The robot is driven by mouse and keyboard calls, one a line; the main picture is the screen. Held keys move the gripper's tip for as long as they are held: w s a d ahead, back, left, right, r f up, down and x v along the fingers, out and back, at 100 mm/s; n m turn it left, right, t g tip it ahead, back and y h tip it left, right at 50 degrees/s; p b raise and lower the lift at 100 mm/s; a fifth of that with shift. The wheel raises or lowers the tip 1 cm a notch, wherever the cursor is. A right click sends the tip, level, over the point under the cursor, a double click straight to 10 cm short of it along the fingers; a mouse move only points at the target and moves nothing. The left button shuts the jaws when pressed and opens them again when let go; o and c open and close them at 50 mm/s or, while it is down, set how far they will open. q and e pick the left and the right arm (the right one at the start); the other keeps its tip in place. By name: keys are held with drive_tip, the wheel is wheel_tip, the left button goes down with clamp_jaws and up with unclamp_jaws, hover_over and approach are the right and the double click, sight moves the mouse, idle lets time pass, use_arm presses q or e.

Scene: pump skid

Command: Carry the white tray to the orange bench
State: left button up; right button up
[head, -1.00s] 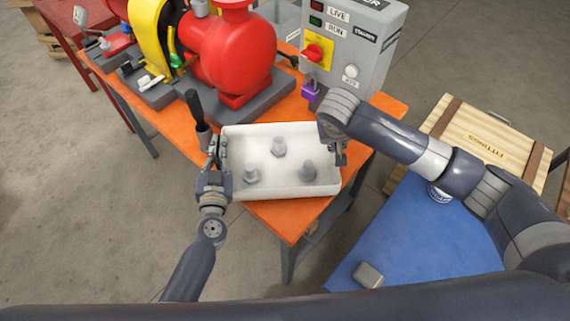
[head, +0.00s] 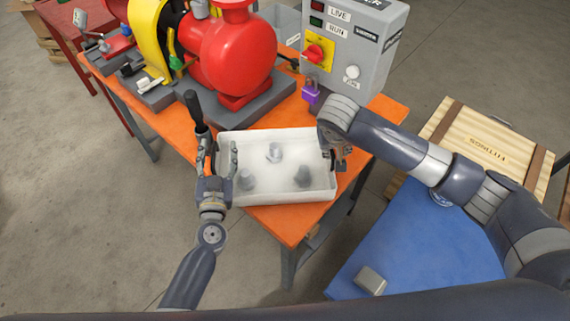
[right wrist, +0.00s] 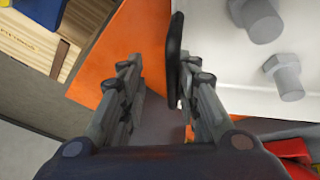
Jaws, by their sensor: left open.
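The white tray (head: 278,195) rests on the orange bench (head: 285,222), near its front right corner. Several grey hex bolts stand in it; two also show in the right wrist view (right wrist: 284,77). My left gripper (head: 219,146) is open at the tray's left end, with one finger on each side of the end wall. My right gripper (right wrist: 160,85) is at the tray's right end, its fingers apart with a gap between them. Its right finger is close against the tray; I cannot tell whether it touches. The arm partly hides that end in the head view.
A black handle (head: 196,110) stands beside my left gripper. The red pump (head: 237,55) and grey control box (head: 353,50) with a purple padlock (head: 310,93) stand behind the tray. A blue table (head: 420,245) and wooden crate (head: 487,145) are on the right.

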use_arm(q)
drive_tip(key=shift+s+f, duration=0.1)
drive_tip(key=shift+s, duration=0.5)
use_arm(e)
drive_tip(key=shift+d, duration=0.1)
use_arm(q)
drive_tip(key=s, duration=1.1)
use_arm(e)
drive_tip(key=shift+o, duration=0.3)
drive_tip(key=o, duration=0.8)
drive_tip(key=shift+c, duration=0.2)
drive_tip(key=v, duration=1.2)
